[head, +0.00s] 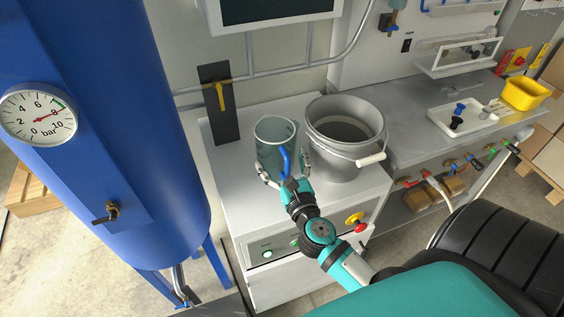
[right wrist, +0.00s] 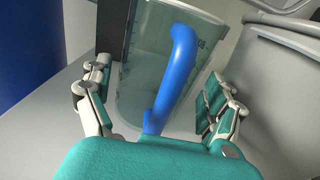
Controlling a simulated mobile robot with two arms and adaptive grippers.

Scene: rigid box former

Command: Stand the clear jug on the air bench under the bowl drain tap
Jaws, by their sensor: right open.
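The clear jug (head: 274,132) with a blue handle stands upright on top of a white cabinet (head: 228,185). In the right wrist view the jug (right wrist: 150,75) is straight ahead, its blue handle (right wrist: 172,80) turned toward me. My right gripper (head: 283,172) is open at the jug, its fingers (right wrist: 158,105) on either side of the handle with gaps between. The air bench (head: 405,147) is to the right. Above it, a small bluish bowl (head: 397,5) with a blue tap (head: 386,22) is on the wall panel, partly cut off. My left gripper is not in view.
A grey bucket (head: 345,118) stands close right of the jug. A blue tank (head: 110,130) is at left. The bench bears a white tray (head: 466,117) and yellow bin (head: 525,93); its left part is bare.

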